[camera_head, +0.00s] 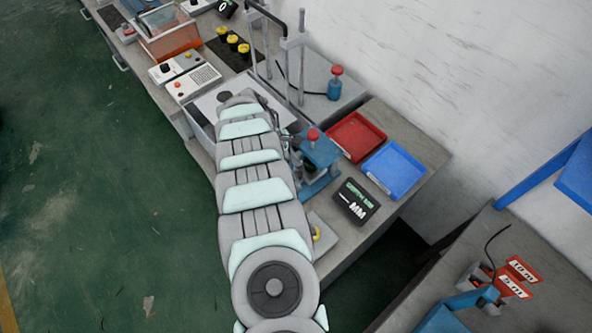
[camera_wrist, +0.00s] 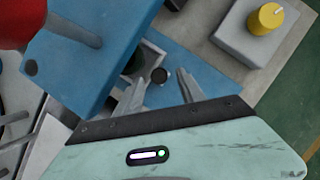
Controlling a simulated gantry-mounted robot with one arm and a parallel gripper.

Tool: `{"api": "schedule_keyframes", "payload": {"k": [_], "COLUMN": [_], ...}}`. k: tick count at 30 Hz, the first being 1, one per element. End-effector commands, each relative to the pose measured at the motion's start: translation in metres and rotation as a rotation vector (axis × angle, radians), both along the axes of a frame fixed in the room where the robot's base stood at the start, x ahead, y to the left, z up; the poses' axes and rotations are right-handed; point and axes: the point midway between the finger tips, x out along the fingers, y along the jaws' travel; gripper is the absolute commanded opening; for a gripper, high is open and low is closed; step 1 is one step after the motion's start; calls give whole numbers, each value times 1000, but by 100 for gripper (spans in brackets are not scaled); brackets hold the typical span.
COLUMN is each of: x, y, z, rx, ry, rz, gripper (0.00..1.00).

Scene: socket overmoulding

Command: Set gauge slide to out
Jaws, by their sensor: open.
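The blue gauge fixture (camera_head: 320,152) with a red knob on top stands on the bench beside my arm. It fills the upper left of the wrist view (camera_wrist: 90,50). A small dark round knob (camera_wrist: 159,75), which may be the gauge slide's handle, shows low on the fixture's blue base. My gripper (camera_wrist: 158,82) is open, with its two fingers apart on either side of this knob. Whether they touch it cannot be told. The slide's position is not clear, as the fixture hides part of it. In the head view my arm hides the gripper.
A grey box with a yellow knob (camera_wrist: 266,18) sits close to the fixture. A black display marked MM (camera_head: 356,202), a red tray (camera_head: 356,136) and a blue tray (camera_head: 393,170) stand to the right. A press with tall posts (camera_head: 300,75) stands behind.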

Motion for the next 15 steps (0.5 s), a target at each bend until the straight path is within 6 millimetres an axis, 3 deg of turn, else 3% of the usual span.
{"api": "schedule_keyframes", "payload": {"k": [5, 13, 15], "x": [0, 0, 0], "y": [-6, -7, -7], "z": [-14, -15, -15], "rx": [0, 0, 0], "ry": [-3, -3, -3], "rz": [1, 1, 1], "gripper": [46, 46, 41]}}
